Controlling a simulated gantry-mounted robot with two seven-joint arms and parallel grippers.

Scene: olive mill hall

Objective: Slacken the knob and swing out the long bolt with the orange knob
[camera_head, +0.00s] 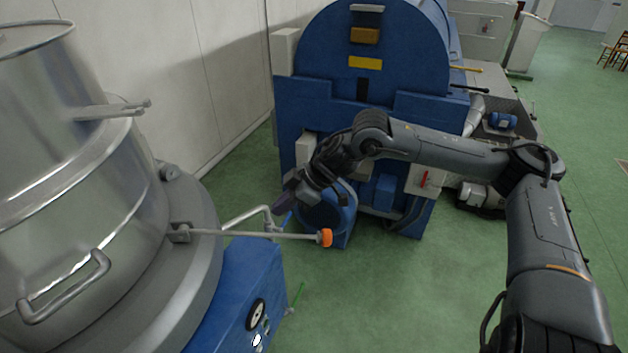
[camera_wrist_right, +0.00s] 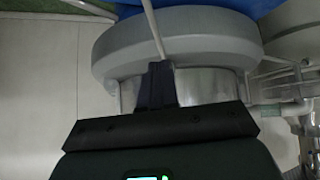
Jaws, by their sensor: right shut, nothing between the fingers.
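The long bolt (camera_head: 250,235) is a thin metal rod with an orange knob (camera_head: 326,237) on its free end. It sticks out sideways to the right from a bracket (camera_head: 180,233) on the rim of the steel vessel (camera_head: 90,190). My right gripper (camera_head: 279,208) is shut and empty, its fingertips just above the rod in the head view, left of the knob. In the right wrist view its dark fingers (camera_wrist_right: 157,68) are together, and a thin rod (camera_wrist_right: 153,30) runs up from behind their tips. I cannot tell whether they touch. My left gripper is out of view.
A bent pipe (camera_head: 245,215) with a blue handle (camera_head: 286,219) lies close to my right fingertips. A blue control box (camera_head: 235,285) stands below the bolt. A large blue machine (camera_head: 370,80) stands behind my right arm.

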